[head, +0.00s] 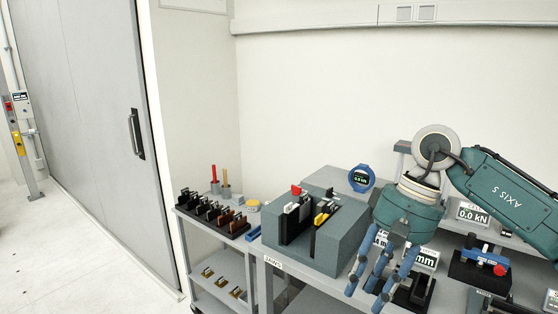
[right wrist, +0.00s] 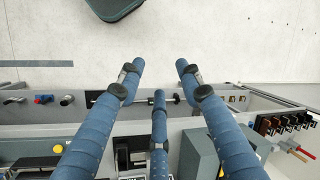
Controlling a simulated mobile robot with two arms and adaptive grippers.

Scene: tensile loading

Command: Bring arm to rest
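My right gripper (head: 368,290) hangs from a green-grey arm that comes in from the right in the head view. Its blue fingers point down, are spread and hold nothing. It is in front of the right side of the grey block fixture (head: 343,238), above the bench's front part. In the right wrist view the gripper (right wrist: 159,76) shows its fingers apart, with the bench edge and the pale floor beyond them. My left arm and gripper are in neither view.
The grey block holds jaw pieces with red and yellow parts. A black rack (head: 212,213) of small pieces stands on a cart at left. A round blue gauge (head: 361,178) and displays (head: 472,213) stand behind. A blue-red device (head: 483,262) is at right. Floor at left is clear.

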